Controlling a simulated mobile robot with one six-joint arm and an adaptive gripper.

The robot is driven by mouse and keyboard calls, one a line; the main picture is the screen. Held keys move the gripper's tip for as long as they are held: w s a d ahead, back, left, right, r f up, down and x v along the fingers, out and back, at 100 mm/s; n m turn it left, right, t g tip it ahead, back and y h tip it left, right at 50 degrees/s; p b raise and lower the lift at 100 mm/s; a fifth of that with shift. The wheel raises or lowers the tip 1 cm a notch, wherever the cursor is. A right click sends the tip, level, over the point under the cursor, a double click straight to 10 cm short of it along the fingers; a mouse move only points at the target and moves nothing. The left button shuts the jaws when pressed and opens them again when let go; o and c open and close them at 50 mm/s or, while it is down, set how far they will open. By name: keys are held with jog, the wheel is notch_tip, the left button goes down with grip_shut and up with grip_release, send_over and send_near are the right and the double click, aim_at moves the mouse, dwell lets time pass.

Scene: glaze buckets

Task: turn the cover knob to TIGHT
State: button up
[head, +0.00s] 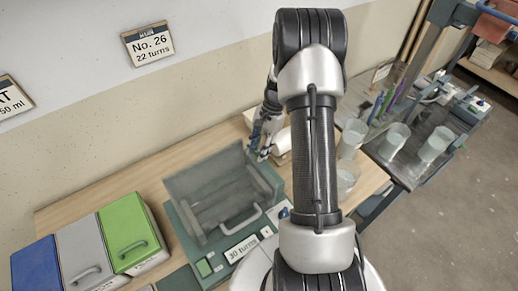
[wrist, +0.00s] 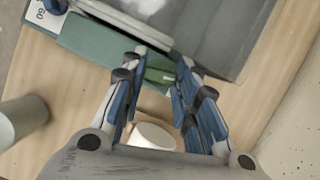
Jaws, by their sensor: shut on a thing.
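The green-grey machine (head: 196,222) stands on the wooden table, with a clear grey cover over its tray and a pale handle (head: 240,218) at its front. My gripper (head: 263,150) is at the machine's far right corner. In the wrist view, my gripper (wrist: 163,62) has its blue fingers on both sides of a small green part (wrist: 159,75) at the machine's edge. This part looks like the cover knob; the fingers hide much of it. I cannot read any TIGHT mark or the knob's angle.
A white roll (head: 281,143) lies close to my gripper. Frosted beakers (head: 395,138) stand to the right. Blue, grey and green lidded bins (head: 130,232) stand at the left. A "30 turns" label (head: 242,248) is on the machine's front. The wall is behind.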

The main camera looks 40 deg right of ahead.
jog(key=m+t, duration=0.1)
jog(key=m, duration=0.1)
jog(key=m+p, duration=0.1)
jog(key=m, duration=0.1)
jog(key=shift+s+r+m+t, duration=0.1)
jog(key=shift+s+m+t, duration=0.1)
jog(key=shift+m+t, duration=0.2)
jog(key=m+t, duration=0.1)
jog(key=m, duration=0.1)
jog(key=m+t, duration=0.1)
jog(key=m, duration=0.2)
jog(key=shift+s+h+p, duration=0.1)
jog(key=shift+h+p, duration=0.2)
jog(key=shift+h, duration=0.1)
jog(key=shift+m, duration=0.4)
jog(key=o, duration=1)
jog(key=shift+o, duration=0.3)
jog(key=shift+a, duration=0.15)
